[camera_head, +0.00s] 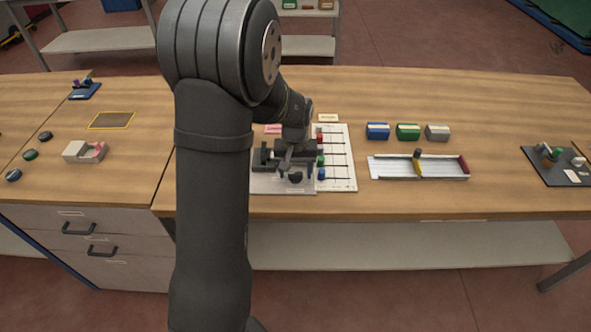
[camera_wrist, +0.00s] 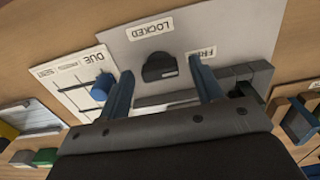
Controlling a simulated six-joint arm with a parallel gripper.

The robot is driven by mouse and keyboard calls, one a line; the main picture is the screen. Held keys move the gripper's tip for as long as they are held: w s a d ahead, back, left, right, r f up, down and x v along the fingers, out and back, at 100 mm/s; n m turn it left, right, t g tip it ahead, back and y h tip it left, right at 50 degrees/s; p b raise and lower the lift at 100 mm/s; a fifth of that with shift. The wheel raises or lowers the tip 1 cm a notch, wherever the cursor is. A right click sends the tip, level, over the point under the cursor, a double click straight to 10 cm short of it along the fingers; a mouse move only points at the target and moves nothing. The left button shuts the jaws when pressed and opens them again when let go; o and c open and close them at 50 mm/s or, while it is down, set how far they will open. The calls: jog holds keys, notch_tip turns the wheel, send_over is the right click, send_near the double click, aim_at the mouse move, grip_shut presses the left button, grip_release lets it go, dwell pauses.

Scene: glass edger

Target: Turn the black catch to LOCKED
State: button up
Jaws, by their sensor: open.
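The black catch (camera_wrist: 158,66) sits on a grey plate (camera_wrist: 190,25) in the wrist view. A LOCKED label (camera_wrist: 150,30) is above it, and a second label beginning "FR" (camera_wrist: 203,54) is to its right, partly hidden by a finger. Which label the catch points to I cannot tell. My gripper (camera_wrist: 161,70) is open, its two blue fingers apart on either side of the catch in the picture; contact is not visible. In the head view the catch (camera_head: 296,178) shows as a dark knob near the plate's front, with my gripper (camera_head: 286,163) close behind it.
A white board (camera_head: 342,172) with red, green and blue knobs stands right beside the plate. Dark bar-like hardware (camera_wrist: 238,80) lies close to one finger. Blue, green and grey blocks (camera_head: 408,131) and a long tray (camera_head: 390,168) are further right. Bare bench lies between.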

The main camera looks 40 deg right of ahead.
jog(key=c, duration=1)
jog(key=n, duration=0.4)
jog(key=shift+n, duration=0.3)
jog(key=n, duration=0.4)
jog(key=shift+n, duration=0.3)
jog(key=n, duration=0.4)
jog(key=shift+n, duration=2.4)
